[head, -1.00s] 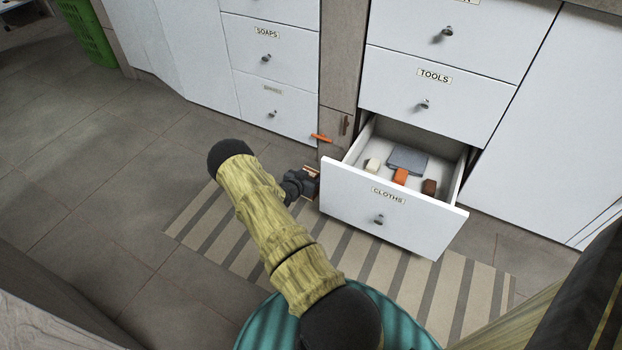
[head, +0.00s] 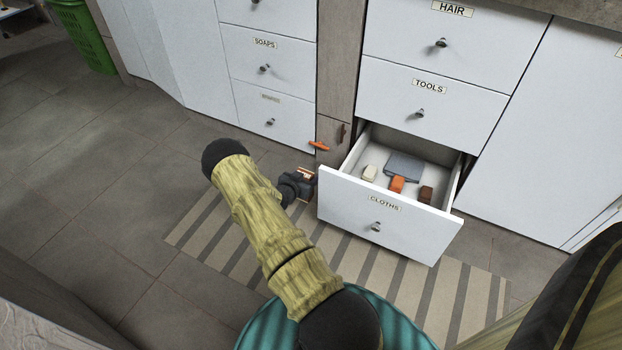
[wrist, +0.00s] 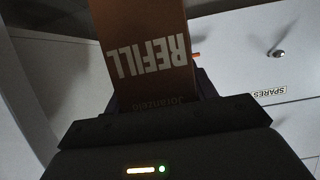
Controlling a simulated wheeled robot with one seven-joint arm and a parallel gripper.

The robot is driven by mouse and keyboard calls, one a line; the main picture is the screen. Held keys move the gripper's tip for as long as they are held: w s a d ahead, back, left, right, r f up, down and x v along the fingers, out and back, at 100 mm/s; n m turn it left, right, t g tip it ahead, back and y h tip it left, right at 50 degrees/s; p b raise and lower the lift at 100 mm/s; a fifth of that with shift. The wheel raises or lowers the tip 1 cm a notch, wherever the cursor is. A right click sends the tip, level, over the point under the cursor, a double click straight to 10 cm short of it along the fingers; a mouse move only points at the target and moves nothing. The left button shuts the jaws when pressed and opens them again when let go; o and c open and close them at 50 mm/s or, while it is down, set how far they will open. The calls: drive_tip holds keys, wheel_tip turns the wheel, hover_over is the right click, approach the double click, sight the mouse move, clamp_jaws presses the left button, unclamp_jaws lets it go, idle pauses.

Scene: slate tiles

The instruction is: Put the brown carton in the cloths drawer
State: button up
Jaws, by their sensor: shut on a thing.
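The cloths drawer (head: 345,203) stands pulled open at the lower right of the cabinet, its label "CLOTHS" on the white front. Inside lie a folded grey cloth (head: 404,166), a cream block (head: 370,173), an orange item (head: 397,184) and a dark brown item (head: 425,195). My gripper (head: 305,186) is just left of the drawer front, outside it, and mostly hidden by its own wrist in the head view. In the wrist view the gripper is shut on the brown carton (wrist: 140,60), which reads "REFILL"; only a small part of the carton shows in the head view.
The tools drawer (head: 465,108) and hair drawer (head: 490,35) above are closed, as is the soaps drawer (head: 240,55) at left. An orange handle (head: 319,145) sticks out left of the open drawer. A striped mat (head: 215,243) lies below; a green basket (head: 84,38) stands far left.

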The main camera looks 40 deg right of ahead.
drive_tip(key=w+a+r+n+t+y+p, duration=0.2)
drive_tip(key=a+r+n+t+p, duration=0.15)
drive_tip(key=a+r, duration=0.35)
drive_tip(key=w+a+r+n+t+y+p, duration=0.2)
drive_tip(key=a+r+n+p, duration=0.1)
drive_tip(key=a+r+p, duration=0.3)
drive_tip(key=s+a+r+n+t+y+p, duration=0.1)
drive_tip(key=a+r+n+y+p, duration=0.2)
drive_tip(key=a+r, duration=0.3)
drive_tip(key=a+r+n+t+y+p, duration=0.2)
drive_tip(key=a+r+n+y+p, duration=0.1)
drive_tip(key=a, duration=1.1)
wheel_tip(320, 180, up, 3)
drive_tip(key=shift+s+a+f+n+y+p, duration=0.1)
drive_tip(key=shift+s+a+n+y+p, duration=0.3)
drive_tip(key=shift+y, duration=0.8)
drive_tip(key=shift+d, duration=0.2)
